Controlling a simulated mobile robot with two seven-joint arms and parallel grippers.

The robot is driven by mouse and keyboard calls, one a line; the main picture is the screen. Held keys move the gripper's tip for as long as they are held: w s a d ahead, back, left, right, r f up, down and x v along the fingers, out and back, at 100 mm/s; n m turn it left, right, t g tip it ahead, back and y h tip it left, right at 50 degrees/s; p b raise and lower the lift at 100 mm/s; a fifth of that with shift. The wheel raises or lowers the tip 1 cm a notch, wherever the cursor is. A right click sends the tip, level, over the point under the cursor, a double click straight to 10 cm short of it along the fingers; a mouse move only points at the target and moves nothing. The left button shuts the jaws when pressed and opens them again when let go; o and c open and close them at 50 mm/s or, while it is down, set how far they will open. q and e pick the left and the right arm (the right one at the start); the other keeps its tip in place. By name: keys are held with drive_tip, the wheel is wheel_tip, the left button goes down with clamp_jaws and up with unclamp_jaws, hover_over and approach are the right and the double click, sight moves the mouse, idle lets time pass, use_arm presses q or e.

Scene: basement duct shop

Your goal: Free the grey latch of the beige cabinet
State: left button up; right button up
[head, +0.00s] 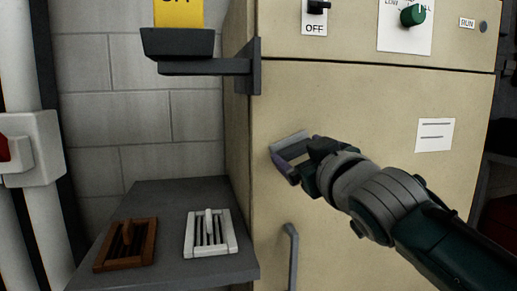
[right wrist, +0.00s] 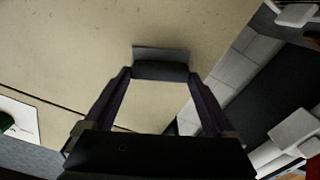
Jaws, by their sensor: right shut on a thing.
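The beige cabinet (head: 360,100) fills the right half of the head view. Its front also fills much of the right wrist view (right wrist: 70,50). The grey latch (head: 291,138) is on the cabinet front, near its left edge. My right gripper (head: 282,158) is at the latch, shut on it. In the right wrist view the latch (right wrist: 161,64) lies between the two fingertips of the gripper (right wrist: 160,76). The fingers partly cover the latch in the head view. My left gripper is not in view.
A grey handle (head: 292,258) is on the cabinet below the latch. A dark bracket (head: 205,67) juts from the cabinet's left edge. A low grey table (head: 175,199) holds a brown vent (head: 126,244) and a white vent (head: 211,234). White pipes (head: 22,70) stand far left.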

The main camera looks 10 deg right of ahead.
drive_tip(key=n, duration=0.3)
drive_tip(key=shift+n, duration=0.4)
drive_tip(key=n, duration=0.3)
drive_tip(key=shift+f+n, duration=0.1)
drive_tip(key=shift+n, duration=0.2)
drive_tip(key=n, duration=0.6)
drive_tip(key=shift+a+f, duration=0.1)
drive_tip(key=o, duration=1.1)
drive_tip(key=shift+c, duration=0.2)
drive_tip(key=shift+p, duration=0.3)
